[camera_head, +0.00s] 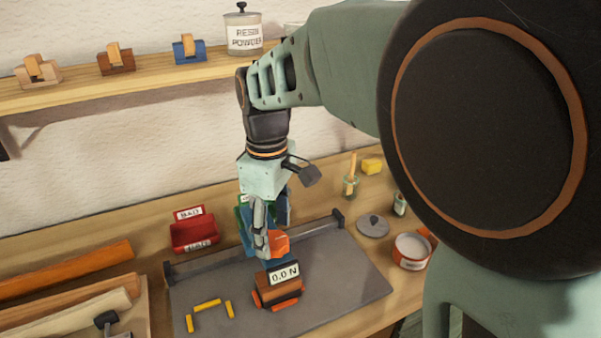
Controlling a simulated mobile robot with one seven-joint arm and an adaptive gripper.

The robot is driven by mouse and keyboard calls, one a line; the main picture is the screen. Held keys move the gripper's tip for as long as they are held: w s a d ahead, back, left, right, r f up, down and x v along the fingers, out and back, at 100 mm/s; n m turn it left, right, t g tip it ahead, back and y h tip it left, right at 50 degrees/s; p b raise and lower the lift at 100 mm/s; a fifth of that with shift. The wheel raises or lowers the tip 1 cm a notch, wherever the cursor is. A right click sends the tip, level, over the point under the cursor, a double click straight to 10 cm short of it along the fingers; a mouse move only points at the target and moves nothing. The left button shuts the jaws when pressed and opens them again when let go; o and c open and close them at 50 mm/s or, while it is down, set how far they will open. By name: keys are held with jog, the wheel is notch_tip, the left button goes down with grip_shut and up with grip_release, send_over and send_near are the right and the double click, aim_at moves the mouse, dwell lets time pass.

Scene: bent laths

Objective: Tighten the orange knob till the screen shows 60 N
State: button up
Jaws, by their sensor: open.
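The orange knob (278,243) shows just above and behind the small screen (284,273), which reads 0.0 N. The screen sits on a brown wooden block with orange parts (278,291) on the grey plate. My gripper (262,240) points down at the knob's left side, open. Its fingers partly overlap the knob in the picture; I cannot tell whether they touch it.
A red bin (194,232) stands left of my gripper, and blue and green bins are partly hidden behind it. Yellow strips (208,305) lie on the grey plate (345,275). A round tin (411,251) stands at the right. Wooden laths (65,272) lie at the left.

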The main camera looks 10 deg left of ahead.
jog(key=shift+f, duration=0.95)
jog(key=shift+c, duration=0.2)
jog(key=c, duration=1.1)
